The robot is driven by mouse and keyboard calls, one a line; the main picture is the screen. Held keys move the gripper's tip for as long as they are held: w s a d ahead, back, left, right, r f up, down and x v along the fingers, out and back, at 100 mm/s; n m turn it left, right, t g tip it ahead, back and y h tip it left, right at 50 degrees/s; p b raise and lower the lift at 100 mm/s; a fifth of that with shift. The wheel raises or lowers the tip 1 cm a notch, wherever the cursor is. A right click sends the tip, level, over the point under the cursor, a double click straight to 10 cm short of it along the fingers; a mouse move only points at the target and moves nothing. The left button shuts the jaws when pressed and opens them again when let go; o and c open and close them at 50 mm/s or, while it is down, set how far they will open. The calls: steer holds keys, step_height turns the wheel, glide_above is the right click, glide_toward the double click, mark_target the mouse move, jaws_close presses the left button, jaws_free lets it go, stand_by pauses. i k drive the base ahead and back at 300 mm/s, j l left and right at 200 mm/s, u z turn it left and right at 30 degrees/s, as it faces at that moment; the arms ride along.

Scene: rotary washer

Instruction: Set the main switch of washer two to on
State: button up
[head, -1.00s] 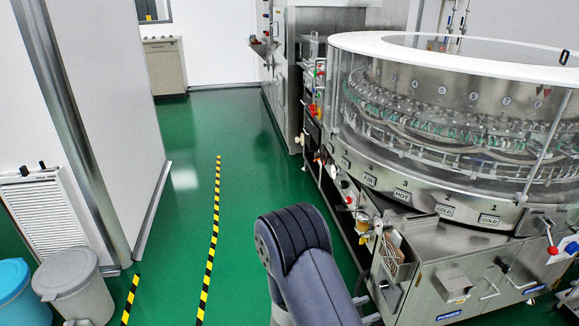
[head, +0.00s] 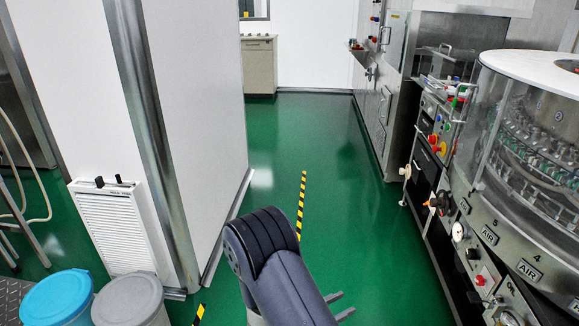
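A round glass-walled rotary washer (head: 545,150) stands at the right, cut off by the picture edge. On its left end is a grey control panel (head: 430,125) with red, yellow and green controls. A red-and-yellow knob (head: 442,149) on it may be a main switch; its setting is too small to read. I see no label naming washer two. My gripper (head: 340,305) shows as two grey fingertips with a gap between them, at the bottom middle past my dark arm link. It is empty, over the green floor, well apart from the panel. The rest of it is hidden.
A clear green floor aisle (head: 310,150) runs to the back, with a yellow-black stripe (head: 301,205) on it. A steel cabinet (head: 385,110) lines the right. A white wall (head: 190,130) stands left. A blue bin (head: 55,298) and a grey bin (head: 130,300) stand front left.

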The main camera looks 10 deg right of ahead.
mark_target(432, 139)
steer(key=i+z, duration=0.25)
steer(key=i, duration=0.6)
steer(key=i+z, duration=0.2)
steer(key=i, duration=0.65)
steer(key=i+l+z, duration=0.1)
steer(key=i+z, duration=0.2)
steer(key=i, duration=1.3)
steer(key=i+l+z, duration=0.35)
steer(key=i+l, duration=0.1)
steer(key=l, duration=0.05)
